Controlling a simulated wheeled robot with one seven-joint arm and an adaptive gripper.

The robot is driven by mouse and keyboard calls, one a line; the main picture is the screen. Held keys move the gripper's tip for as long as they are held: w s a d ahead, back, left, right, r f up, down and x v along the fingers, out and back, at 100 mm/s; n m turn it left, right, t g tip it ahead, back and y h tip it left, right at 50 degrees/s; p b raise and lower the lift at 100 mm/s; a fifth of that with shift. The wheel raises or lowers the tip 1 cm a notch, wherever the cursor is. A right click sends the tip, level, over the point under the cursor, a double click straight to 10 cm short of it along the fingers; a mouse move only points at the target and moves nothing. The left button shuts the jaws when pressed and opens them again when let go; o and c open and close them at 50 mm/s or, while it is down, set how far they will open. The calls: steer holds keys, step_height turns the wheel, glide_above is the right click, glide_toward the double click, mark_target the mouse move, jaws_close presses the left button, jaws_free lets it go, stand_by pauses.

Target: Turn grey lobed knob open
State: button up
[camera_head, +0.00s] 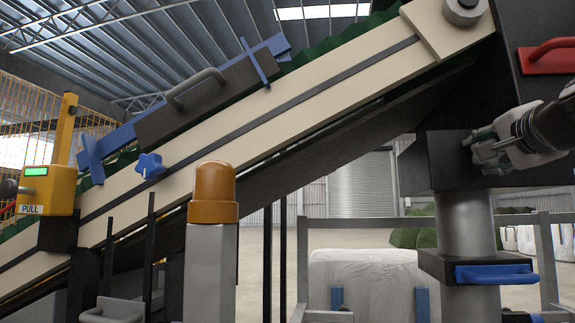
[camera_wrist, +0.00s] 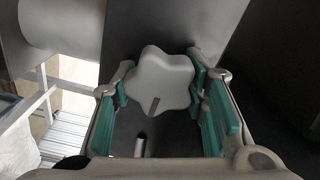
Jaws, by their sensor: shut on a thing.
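The grey lobed knob (camera_wrist: 160,72) shows in the wrist view, on a dark surface. It is star-shaped with rounded lobes, and a short dark mark sits on its lower lobe, pointing down. My gripper (camera_wrist: 161,82) has its teal-padded fingers on the knob's left and right sides and is shut on it. In the head view my gripper (camera_head: 477,147) reaches in from the right to the dark box (camera_head: 428,165) on the grey post. There I cannot make out the knob, which my fingers hide. A small pale mark (camera_wrist: 140,145) shows below the knob in the wrist view.
A sloping conveyor (camera_head: 270,110) crosses the head view, with a blue star knob (camera_head: 150,166) on its side. A red handle (camera_head: 547,56) is above my gripper and a blue handle (camera_head: 496,274) below. An orange-capped post (camera_head: 213,192) stands in front.

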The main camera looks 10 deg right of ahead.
steer(key=o, duration=1.2)
steer(key=shift+s, duration=0.1)
steer(key=v, duration=1.1)
steer(key=shift+s+a, duration=0.1)
steer(key=shift+s, duration=0.25)
